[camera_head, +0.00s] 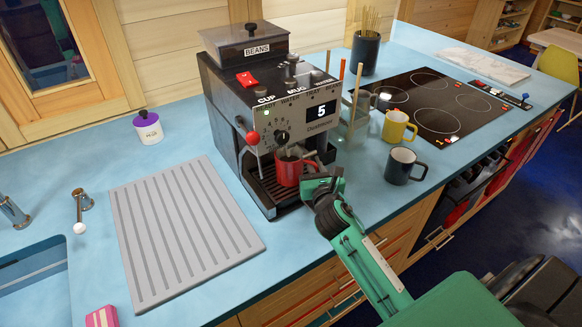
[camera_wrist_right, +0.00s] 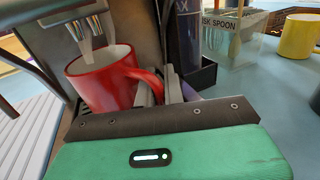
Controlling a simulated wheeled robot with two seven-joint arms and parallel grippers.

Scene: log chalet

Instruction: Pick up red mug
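The red mug (camera_head: 290,168) stands upright on the drip tray of the dark coffee machine (camera_head: 262,115), under its spout. In the right wrist view the red mug (camera_wrist_right: 100,82) has its handle toward my right gripper. My right gripper (camera_head: 308,180) is at the mug's right side. In the wrist view its grey fingers (camera_wrist_right: 160,92) lie close on either side of the handle, with only a narrow gap, so it looks shut on the handle. Part of the fingers is hidden behind the gripper body. My left gripper is not in view.
A black mug (camera_head: 402,166) and a yellow mug (camera_head: 397,126) stand on the blue counter to the right, near the black hob (camera_head: 430,105). A clear spoon holder (camera_head: 356,110) is beside the machine. A grey ridged draining board (camera_head: 180,225) lies left.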

